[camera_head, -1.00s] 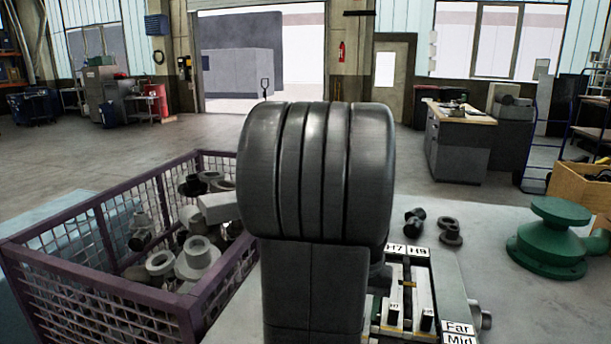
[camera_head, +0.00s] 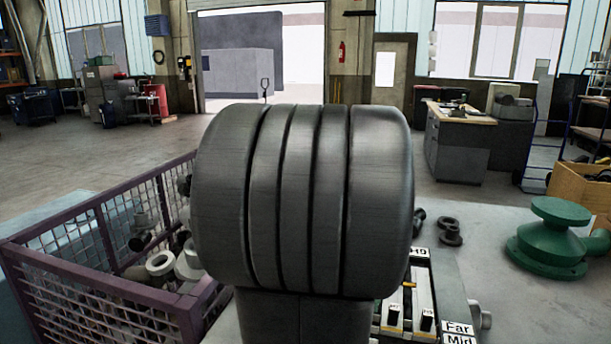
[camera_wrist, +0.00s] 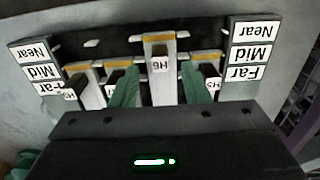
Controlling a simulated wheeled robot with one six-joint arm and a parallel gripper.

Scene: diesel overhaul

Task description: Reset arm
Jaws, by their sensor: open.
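My gripper (camera_wrist: 158,88) shows in the wrist view as a dark body with two green fingers spread apart, with nothing visibly held. Beyond and between the fingers is a labelled rack (camera_wrist: 115,46) with pale sliding strips and Near, Mid and Far labels on both sides. The middle strip stands out further than its neighbours. In the head view a thick grey joint of my arm fills the centre and hides my gripper and part of the rack (camera_head: 424,292).
A purple mesh crate (camera_head: 95,215) with metal parts stands at the left, close to my arm. A green flanged part (camera_head: 553,240) and some dark rings (camera_head: 449,230) are on the bench at the right. A workbench (camera_head: 458,145) stands behind on open floor.

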